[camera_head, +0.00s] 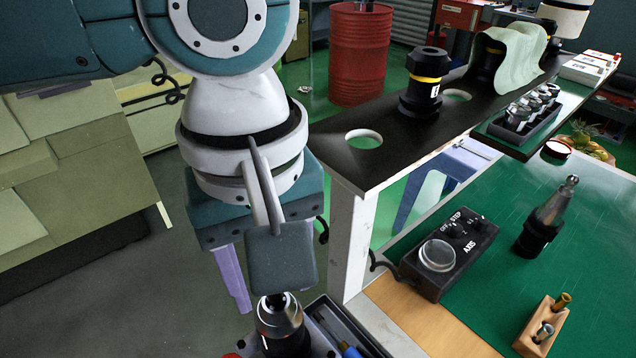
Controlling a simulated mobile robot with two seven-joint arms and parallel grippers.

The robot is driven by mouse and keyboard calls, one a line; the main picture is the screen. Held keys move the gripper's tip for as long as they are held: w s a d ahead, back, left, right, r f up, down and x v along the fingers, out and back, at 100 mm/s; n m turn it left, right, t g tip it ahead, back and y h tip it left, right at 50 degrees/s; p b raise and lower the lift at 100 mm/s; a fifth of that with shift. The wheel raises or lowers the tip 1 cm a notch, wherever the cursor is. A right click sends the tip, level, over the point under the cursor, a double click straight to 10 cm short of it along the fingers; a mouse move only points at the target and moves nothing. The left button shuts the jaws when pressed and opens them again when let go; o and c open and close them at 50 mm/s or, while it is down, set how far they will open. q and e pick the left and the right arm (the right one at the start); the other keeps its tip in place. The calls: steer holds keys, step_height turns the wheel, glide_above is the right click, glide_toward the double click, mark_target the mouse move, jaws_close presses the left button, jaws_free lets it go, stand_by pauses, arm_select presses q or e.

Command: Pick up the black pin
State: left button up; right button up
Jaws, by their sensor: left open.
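My left gripper (258,285) comes down from the upper left, with its jaws open and pointing down. A tool holder with a dark tip and metallic collar (281,325) stands below its grey finger; I cannot tell if they touch. A small wooden block (541,328) at the lower right holds a brass pin (562,301) and a silver-and-dark pin (543,333). No pin is clearly black, so I cannot tell which is the black pin. My left gripper is well to the left of the block. My right gripper is not in view.
A black control box (447,256) with a round knob and a dark holder with a metal tip (542,218) stand on the green mat (490,300). A raised black shelf (405,145) with holes carries a yellow-banded holder (424,82). A red barrel (360,55) stands behind.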

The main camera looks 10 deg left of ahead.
arm_select(q)
jaws_close()
stand_by(0.4)
